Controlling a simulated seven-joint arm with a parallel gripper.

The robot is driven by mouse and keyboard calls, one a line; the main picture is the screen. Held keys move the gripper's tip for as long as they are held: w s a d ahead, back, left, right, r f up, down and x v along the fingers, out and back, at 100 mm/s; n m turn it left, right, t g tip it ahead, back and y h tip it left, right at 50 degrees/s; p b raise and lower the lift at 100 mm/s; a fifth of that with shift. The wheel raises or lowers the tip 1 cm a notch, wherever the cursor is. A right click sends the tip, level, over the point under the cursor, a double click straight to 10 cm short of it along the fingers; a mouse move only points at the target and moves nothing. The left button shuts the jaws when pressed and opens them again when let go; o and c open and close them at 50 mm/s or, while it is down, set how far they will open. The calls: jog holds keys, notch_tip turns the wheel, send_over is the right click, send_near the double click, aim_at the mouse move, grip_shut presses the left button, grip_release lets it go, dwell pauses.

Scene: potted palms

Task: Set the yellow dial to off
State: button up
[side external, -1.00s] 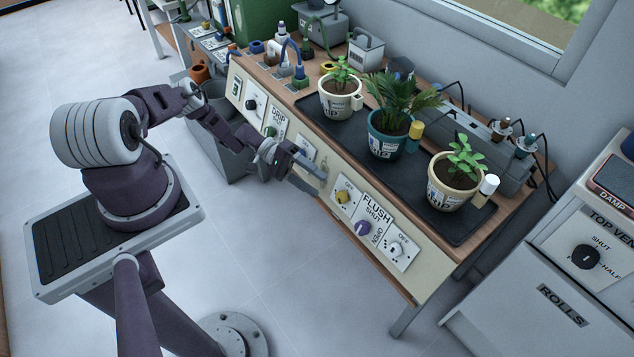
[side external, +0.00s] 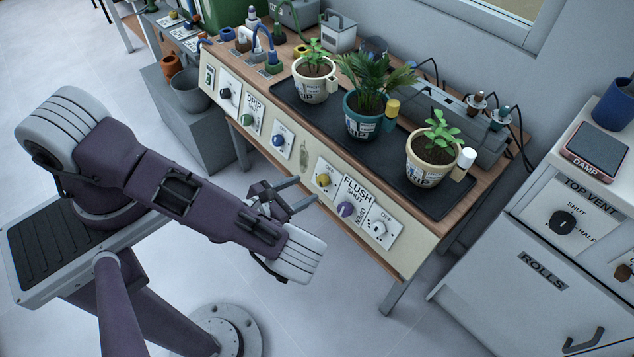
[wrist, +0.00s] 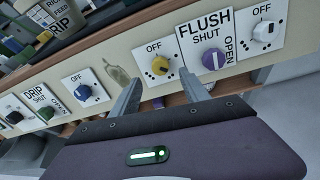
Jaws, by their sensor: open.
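The yellow dial (side external: 323,179) sits on a white plate marked OFF on the front panel of the bench, left of the purple FLUSH dial (side external: 346,209). In the wrist view the yellow dial (wrist: 159,65) shows ahead of my fingers, with the word OFF up and left of it and dots around it. My gripper (side external: 303,191) is open and empty, with its fingers pointing at the panel just left of and below the yellow dial. In the wrist view my fingertips (wrist: 166,83) stand on either side of the yellow dial's lower edge, apparently short of it.
A blue dial (side external: 278,140) is to the left and a white dial (side external: 380,228) to the right on the same panel (side external: 415,241). Several potted plants stand on a black tray (side external: 285,91) above. A grey cabinet (side external: 500,240) stands at the right.

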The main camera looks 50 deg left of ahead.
aim_at(320, 182)
jog(key=x, duration=0.6)
jog(key=shift+w+f, duration=0.2)
jog(key=shift+w, duration=0.1)
grip_shut()
